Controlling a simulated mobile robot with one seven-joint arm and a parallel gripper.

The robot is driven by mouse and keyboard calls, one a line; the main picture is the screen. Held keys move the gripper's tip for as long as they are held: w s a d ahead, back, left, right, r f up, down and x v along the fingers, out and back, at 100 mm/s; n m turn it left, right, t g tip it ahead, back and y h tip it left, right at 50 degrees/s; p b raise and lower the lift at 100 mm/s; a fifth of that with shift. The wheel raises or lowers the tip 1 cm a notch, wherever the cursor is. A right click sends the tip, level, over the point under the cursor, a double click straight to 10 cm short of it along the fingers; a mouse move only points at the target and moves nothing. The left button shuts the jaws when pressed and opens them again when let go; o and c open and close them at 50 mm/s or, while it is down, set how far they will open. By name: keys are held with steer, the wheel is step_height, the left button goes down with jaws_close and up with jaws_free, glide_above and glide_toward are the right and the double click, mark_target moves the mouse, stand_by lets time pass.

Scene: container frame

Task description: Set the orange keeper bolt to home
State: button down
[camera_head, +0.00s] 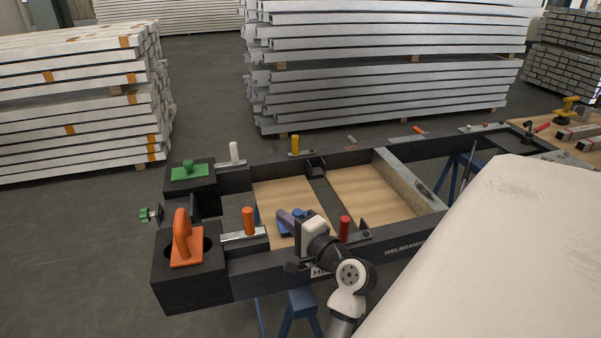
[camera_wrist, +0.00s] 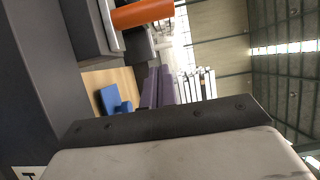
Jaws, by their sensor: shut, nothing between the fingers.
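The orange keeper bolt's upright cylindrical handle (camera_head: 248,220) stands on a grey metal slide (camera_head: 240,236) on the near-left part of the dark frame. In the wrist view, the orange handle (camera_wrist: 142,13) lies across the top edge, partly cut off, with the grey slide beside it. My gripper (camera_head: 281,214) has purple fingers, shut and empty, to the right of the orange handle and apart from it. The fingers (camera_wrist: 158,72) also show in the wrist view. The bolt's far end and any home mark cannot be made out.
An orange grip on a plate (camera_head: 186,258) sits on the near corner block, a green one (camera_head: 190,172) on the far block. White (camera_head: 234,152), yellow (camera_head: 295,145) and red (camera_head: 344,229) handles stand along the frame. A blue object (camera_wrist: 110,99) shows near wooden boards (camera_head: 370,193).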

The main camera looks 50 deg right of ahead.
steer(key=shift+w+a+p, duration=0.3)
steer(key=shift+w+a, duration=0.45)
steer(key=shift+a, duration=0.15)
steer(key=shift+w+a+p, duration=0.3)
steer(key=shift+w+a, duration=0.4)
steer(key=shift+a, duration=0.2)
steer(key=shift+w+a+p, duration=0.25)
steer(key=shift+w+a, duration=0.3)
steer(key=shift+a, duration=0.4)
steer(key=shift+w+a+p, duration=0.25)
steer(key=shift+w+a, duration=0.3)
steer(key=shift+a, duration=0.35)
